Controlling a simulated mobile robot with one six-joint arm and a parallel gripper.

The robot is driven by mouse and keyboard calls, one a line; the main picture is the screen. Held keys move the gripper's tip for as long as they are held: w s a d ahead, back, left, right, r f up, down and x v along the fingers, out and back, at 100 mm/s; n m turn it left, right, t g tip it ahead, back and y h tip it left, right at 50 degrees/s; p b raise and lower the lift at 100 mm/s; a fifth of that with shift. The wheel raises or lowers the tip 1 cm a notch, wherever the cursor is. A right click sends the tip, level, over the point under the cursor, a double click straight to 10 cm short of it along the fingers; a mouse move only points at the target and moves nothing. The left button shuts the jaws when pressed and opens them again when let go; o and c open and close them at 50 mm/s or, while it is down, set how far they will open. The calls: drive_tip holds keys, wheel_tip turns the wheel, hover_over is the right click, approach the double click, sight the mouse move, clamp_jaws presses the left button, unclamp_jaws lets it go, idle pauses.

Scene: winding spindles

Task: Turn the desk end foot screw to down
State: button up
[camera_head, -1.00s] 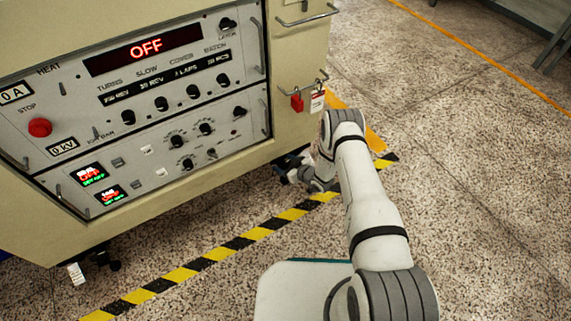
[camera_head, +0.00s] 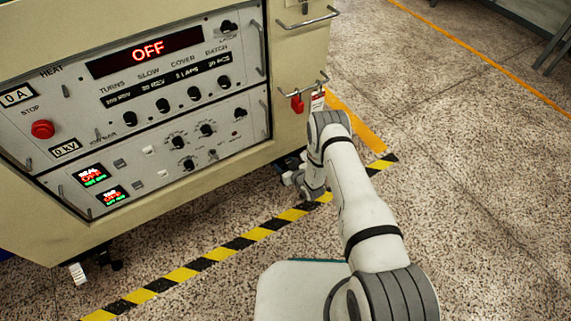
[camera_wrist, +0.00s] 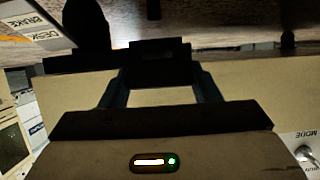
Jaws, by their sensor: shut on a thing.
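My gripper (camera_head: 292,176) is low at the near right corner of the cream machine (camera_head: 293,130), by its underside. In the wrist view the dark fingers of my gripper (camera_wrist: 160,52) are closed together around a dark part that I take for the desk end foot screw. The screw itself is mostly hidden by the fingers and deep shadow, so which way it is turned cannot be told. A white label (camera_wrist: 32,27) reading DESK BRAKE shows beside a dark rounded part (camera_wrist: 86,24).
A red tag or lock (camera_head: 297,104) and a rail handle (camera_head: 307,20) are on the machine's end. Yellow-black floor tape (camera_head: 245,240) runs along its front. A bench (camera_head: 530,18) stands at the far right. The speckled floor at right is open.

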idle(0.3)
drive_tip(key=o, duration=1)
drive_tip(key=p+v, duration=0.3)
drive_tip(key=v, duration=0.4)
drive_tip(key=shift+s+d+r, duration=0.15)
drive_tip(key=shift+s+d, duration=0.05)
drive_tip(key=shift+s, duration=0.1)
